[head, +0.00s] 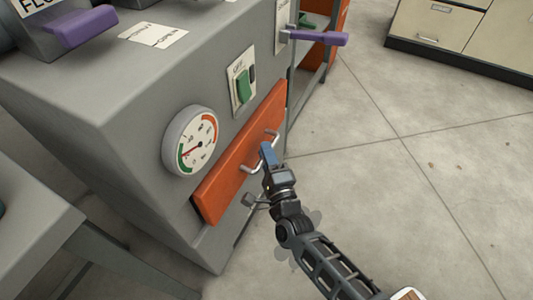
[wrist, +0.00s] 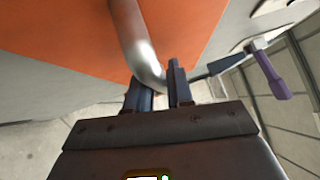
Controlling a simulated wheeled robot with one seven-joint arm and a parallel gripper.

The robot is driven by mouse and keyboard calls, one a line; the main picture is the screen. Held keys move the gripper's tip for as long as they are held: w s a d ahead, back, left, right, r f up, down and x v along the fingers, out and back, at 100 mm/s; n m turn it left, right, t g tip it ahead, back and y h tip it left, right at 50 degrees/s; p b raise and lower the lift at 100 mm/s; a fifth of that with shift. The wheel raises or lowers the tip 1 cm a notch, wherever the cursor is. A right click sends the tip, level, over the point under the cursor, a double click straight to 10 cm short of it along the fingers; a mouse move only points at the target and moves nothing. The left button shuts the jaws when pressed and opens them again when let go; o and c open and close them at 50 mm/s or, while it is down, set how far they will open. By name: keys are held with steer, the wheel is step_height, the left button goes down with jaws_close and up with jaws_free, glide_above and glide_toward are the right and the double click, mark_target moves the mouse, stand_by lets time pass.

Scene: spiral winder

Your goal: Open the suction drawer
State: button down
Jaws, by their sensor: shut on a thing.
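The orange drawer front (head: 226,183) is set in the side of the grey machine, below and right of a round gauge. It looks flush or nearly so with the machine. A bent silver bar handle (head: 251,168) stands out from it. In the wrist view the handle (wrist: 136,38) crosses the orange face (wrist: 70,30) and its bend lies at my fingertips. My gripper (head: 267,152) is at the middle of the handle and hides part of it. In the wrist view the two dark fingers (wrist: 160,88) are shut on the handle near its bend.
The gauge (head: 190,141) and a green switch (head: 243,86) are above the drawer. A purple-handled lever (head: 320,38) juts out at the upper right. A grey table (head: 40,235) stands at the lower left. Open concrete floor (head: 420,150) lies to the right, with beige cabinets beyond.

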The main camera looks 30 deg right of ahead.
steer(key=shift+s, duration=0.1)
steer(key=s+d+b, duration=0.1)
steer(key=s+d, duration=0.7)
steer(key=s, duration=0.3)
steer(key=s+d+b, duration=0.2)
steer(key=s+d, duration=0.6)
steer(key=s, duration=0.3)
steer(key=shift+s+d, duration=0.35)
steer(key=shift+s, duration=0.15)
steer(key=c, duration=1.1)
jaws_free()
steer(key=p+v, duration=0.1)
steer(key=v, duration=0.6)
steer(key=shift+s, duration=0.4)
